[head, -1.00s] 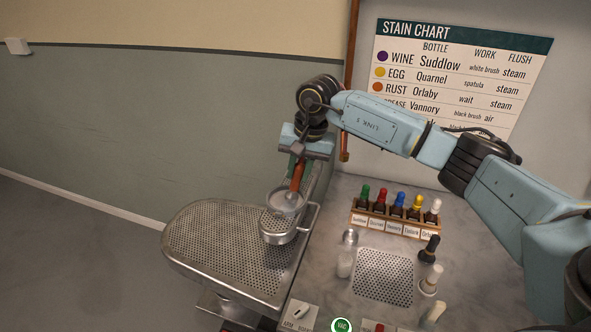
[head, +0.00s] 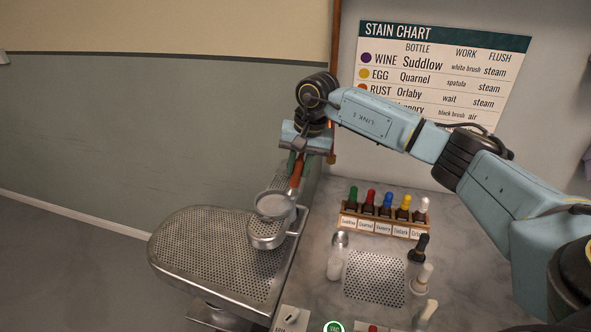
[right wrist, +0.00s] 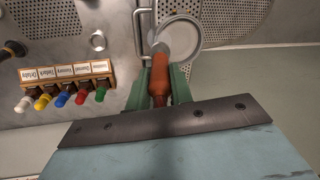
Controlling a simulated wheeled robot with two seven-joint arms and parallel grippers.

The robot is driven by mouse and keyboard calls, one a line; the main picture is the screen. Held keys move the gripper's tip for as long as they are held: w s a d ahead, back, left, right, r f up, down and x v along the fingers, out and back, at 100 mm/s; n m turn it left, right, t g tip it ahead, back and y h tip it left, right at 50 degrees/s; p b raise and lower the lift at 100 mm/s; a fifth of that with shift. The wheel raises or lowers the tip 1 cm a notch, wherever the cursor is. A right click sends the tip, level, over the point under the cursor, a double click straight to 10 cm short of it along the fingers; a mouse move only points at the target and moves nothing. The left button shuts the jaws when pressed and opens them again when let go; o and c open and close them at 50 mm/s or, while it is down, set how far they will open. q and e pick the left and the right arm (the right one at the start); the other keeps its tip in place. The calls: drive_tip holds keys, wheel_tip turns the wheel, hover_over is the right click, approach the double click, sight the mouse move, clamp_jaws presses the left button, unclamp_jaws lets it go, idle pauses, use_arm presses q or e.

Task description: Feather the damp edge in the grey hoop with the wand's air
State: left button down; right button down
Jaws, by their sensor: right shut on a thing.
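My right gripper (head: 303,157) is shut on the wand (head: 296,175), an orange-red handle pointing down. The wand (right wrist: 160,75) shows between the green fingers in the right wrist view, with a pale metal end overlapping the hoop's edge. The grey hoop (head: 272,206) is a round rim with pale grey inside, above the small perforated round rest (head: 267,240). It also shows in the right wrist view (right wrist: 182,34). I cannot tell whether the wand's end touches it. No damp edge can be made out. My left gripper is not in view.
A perforated metal board (head: 205,255) lies left of the marble top. A wooden rack (head: 382,225) of several coloured-cap bottles stands right, with brushes (head: 417,248) in front of it. A stain chart (head: 440,75) hangs behind. A perforated plate (head: 374,278) lies in the marble.

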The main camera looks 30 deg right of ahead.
drive_tip(key=shift+d+r, duration=0.1)
drive_tip(key=shift+r, duration=0.05)
drive_tip(key=shift+r+p, duration=2.2)
drive_tip(key=shift+r, duration=1.25)
drive_tip(key=shift+f, duration=0.1)
